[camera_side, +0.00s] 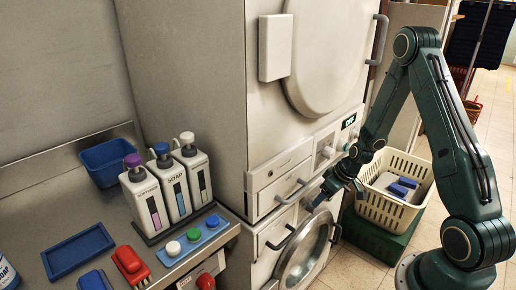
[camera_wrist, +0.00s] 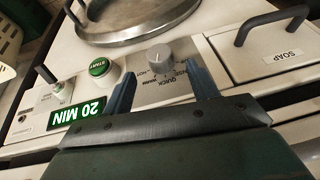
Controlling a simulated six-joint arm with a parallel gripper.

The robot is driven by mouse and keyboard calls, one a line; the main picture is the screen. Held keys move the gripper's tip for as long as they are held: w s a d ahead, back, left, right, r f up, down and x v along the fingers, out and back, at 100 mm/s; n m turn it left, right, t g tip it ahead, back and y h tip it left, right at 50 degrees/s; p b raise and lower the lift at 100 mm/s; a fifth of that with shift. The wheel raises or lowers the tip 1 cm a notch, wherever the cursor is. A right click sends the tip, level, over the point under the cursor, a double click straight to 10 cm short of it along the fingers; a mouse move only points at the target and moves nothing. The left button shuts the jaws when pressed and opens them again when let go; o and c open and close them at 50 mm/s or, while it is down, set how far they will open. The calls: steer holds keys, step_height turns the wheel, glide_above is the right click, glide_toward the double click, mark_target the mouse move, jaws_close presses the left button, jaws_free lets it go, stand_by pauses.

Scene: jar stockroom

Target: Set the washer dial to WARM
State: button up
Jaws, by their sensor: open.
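The washer dial (camera_wrist: 160,57) is a round grey knob on the washer's pale control panel, seen upside down in the wrist view. Printed words ring it; QUICK is readable, others are partly covered or blurred. I cannot tell which word its pointer marks. My gripper (camera_wrist: 160,72) is open, one finger to each side of the dial, with the tips close to the panel. Contact with the knob does not show. In the side view my gripper (camera_side: 312,204) is at the washer (camera_side: 262,262) panel above its round door, and hides the dial.
A cream basket (camera_side: 392,205) stands right of the washer. Soap bottles (camera_side: 170,185) stand on the left counter.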

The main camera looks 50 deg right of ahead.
mark_target(313, 208)
steer(key=shift+x, duration=3)
steer(key=shift+c, duration=0.2)
steer(key=c, duration=1)
